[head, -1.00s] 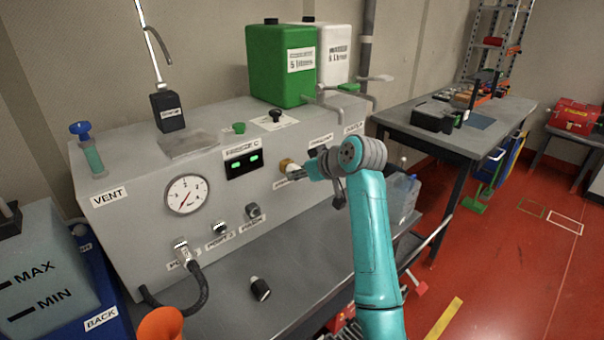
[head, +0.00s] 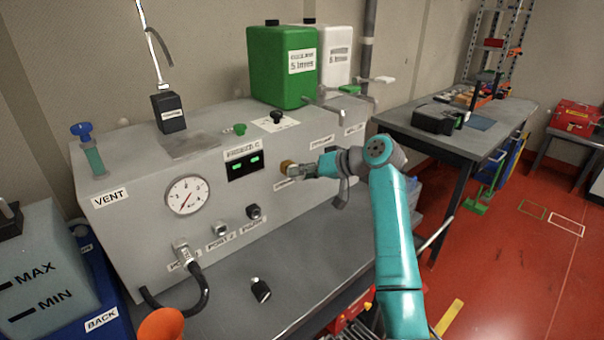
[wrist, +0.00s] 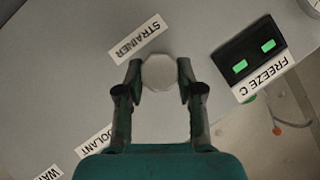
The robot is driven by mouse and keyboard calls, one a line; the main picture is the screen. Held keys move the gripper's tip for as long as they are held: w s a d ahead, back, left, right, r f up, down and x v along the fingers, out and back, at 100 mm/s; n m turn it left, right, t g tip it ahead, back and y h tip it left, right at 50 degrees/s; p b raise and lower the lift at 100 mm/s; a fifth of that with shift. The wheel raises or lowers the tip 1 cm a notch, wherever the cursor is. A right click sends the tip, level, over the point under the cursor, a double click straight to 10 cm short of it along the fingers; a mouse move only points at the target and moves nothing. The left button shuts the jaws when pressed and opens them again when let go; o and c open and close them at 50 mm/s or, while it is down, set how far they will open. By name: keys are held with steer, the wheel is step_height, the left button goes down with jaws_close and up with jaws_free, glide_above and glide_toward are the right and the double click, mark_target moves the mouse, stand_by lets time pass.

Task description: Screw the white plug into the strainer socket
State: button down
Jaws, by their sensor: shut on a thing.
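The white plug (wrist: 160,78) is a pale, many-sided disc in the wrist view. My gripper (wrist: 160,70) is shut on it, with one finger on each side. The STRAINER label (wrist: 137,40) is just above the plug there. In the head view, my gripper (head: 298,170) is at the front of the grey panel. Its tips are at the brass-coloured strainer socket (head: 287,167), right of the display. In the wrist view the plug hides the socket. How deep the plug sits, and whether its thread is engaged, I cannot tell.
A small black and white part (head: 261,290) lies on the bench below. A black hose (head: 200,285) is at the lower left. The bench front is mostly clear.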

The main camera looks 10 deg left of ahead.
steer(key=c, duration=0.7)
jaws_free()
steer(key=shift+o, duration=0.2)
steer(key=shift+d, duration=0.1)
